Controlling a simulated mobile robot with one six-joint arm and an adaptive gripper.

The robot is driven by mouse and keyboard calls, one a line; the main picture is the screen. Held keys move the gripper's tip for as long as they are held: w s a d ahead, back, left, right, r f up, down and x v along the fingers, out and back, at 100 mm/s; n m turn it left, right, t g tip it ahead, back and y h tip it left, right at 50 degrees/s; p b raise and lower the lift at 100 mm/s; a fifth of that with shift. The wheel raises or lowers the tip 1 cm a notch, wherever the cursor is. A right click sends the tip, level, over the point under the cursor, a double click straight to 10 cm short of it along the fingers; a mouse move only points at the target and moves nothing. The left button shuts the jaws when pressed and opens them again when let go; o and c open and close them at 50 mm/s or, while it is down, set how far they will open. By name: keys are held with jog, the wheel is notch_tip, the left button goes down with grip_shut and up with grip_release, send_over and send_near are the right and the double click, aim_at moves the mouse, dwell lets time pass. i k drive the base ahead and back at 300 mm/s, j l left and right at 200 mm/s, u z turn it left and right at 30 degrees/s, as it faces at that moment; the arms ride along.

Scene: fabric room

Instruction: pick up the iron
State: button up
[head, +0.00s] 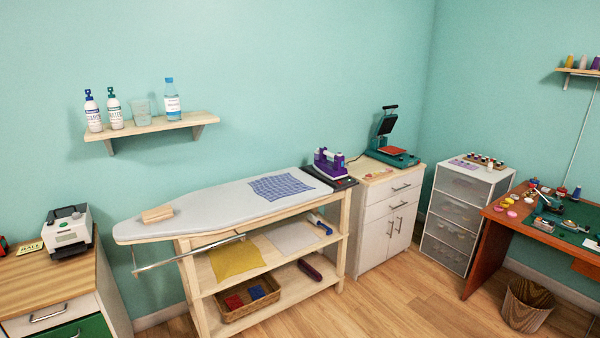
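A purple and white iron (330,164) stands on a dark rest (342,182) at the right end of the grey ironing board (205,208). A blue checked cloth (280,187) lies flat on the board to the left of the iron. My gripper is not in view, and nothing is seen touching the iron.
A wooden block (157,213) lies on the board's left end. A cabinet (388,215) with a green press (390,145) stands right of the board. A wall shelf (155,126) with bottles hangs above. A waste basket (527,305) stands on the floor at right; floor (400,305) before the cabinet is clear.

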aim_at(331, 170)
jog(key=i+l+z, duration=0.15)
jog(key=i, duration=1.05)
jog(key=i+l+z, duration=0.15)
jog(key=i, duration=1.1)
jog(key=i+l+u, duration=0.1)
jog(key=i+u, duration=0.15)
jog(key=i, duration=0.3)
jog(key=i+l+u, duration=0.2)
jog(key=i, duration=0.3)
jog(key=i+l+u, duration=0.25)
jog(key=i, duration=0.25)
